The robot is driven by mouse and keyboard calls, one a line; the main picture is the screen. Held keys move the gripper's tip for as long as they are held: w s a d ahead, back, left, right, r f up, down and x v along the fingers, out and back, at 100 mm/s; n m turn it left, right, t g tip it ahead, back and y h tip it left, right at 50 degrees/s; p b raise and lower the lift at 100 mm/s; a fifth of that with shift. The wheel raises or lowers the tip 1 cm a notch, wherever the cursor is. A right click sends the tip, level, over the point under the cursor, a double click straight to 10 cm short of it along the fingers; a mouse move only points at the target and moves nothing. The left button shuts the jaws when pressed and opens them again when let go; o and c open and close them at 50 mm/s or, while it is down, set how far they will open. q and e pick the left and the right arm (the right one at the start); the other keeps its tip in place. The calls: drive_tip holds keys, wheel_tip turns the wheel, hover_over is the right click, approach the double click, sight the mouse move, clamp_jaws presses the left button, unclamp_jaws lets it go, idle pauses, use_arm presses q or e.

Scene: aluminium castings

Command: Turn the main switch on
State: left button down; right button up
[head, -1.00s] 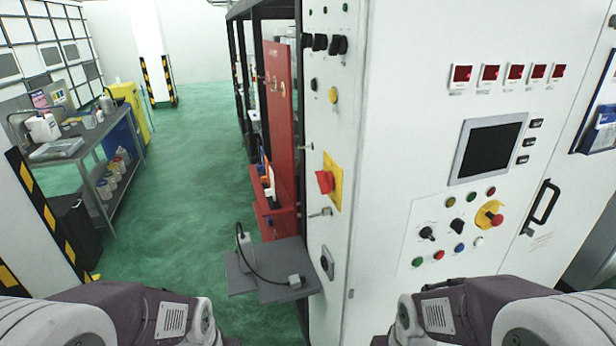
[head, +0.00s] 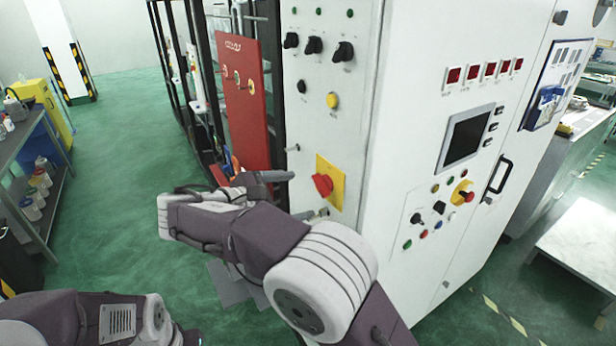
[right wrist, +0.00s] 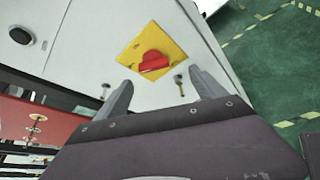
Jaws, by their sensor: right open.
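The main switch is a red rotary knob (head: 323,184) on a yellow plate (head: 336,172), on the narrow side face of the white cabinet. The red knob also shows in the right wrist view (right wrist: 153,62), above the gap between the fingers. My right gripper (head: 296,196) is to the left of the switch in the head view. In the right wrist view my right gripper (right wrist: 162,88) is open and empty, its fingers spread apart and pointing toward the panel. It appears apart from the knob. My left gripper is out of view; only part of my left arm shows.
A key-like fitting (right wrist: 180,86) sits beside the yellow plate. Black knobs (head: 313,45) and a yellow button (head: 332,100) are above the switch. A red panel (head: 246,105) stands left of the cabinet. Open green floor (head: 115,150) lies farther left.

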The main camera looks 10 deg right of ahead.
sight(319, 187)
drive_tip(key=w+d, duration=0.1)
drive_tip(key=w+d+p, duration=0.1)
drive_tip(key=d, duration=0.1)
drive_tip(key=w+d, duration=0.1)
drive_tip(key=d, duration=0.1)
drive_tip(key=shift+d+f, duration=0.2)
drive_tip(key=shift+f, duration=0.05)
drive_tip(key=shift+w+d+f+p, duration=0.15)
drive_tip(key=shift+w+f+p, duration=0.35)
drive_tip(key=shift+w, duration=0.4)
drive_tip(key=shift+w+f, duration=0.25)
drive_tip(key=shift+w, duration=0.05)
drive_tip(key=shift+s+d, duration=0.25)
drive_tip(key=shift+d, duration=0.3)
drive_tip(key=c, duration=0.5)
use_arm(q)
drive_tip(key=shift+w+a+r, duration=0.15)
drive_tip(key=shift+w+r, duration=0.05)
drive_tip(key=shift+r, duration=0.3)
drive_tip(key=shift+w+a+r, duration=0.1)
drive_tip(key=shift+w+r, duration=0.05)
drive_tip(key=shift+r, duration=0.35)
use_arm(e)
drive_tip(key=shift+f, duration=0.1)
drive_tip(key=c, duration=0.9)
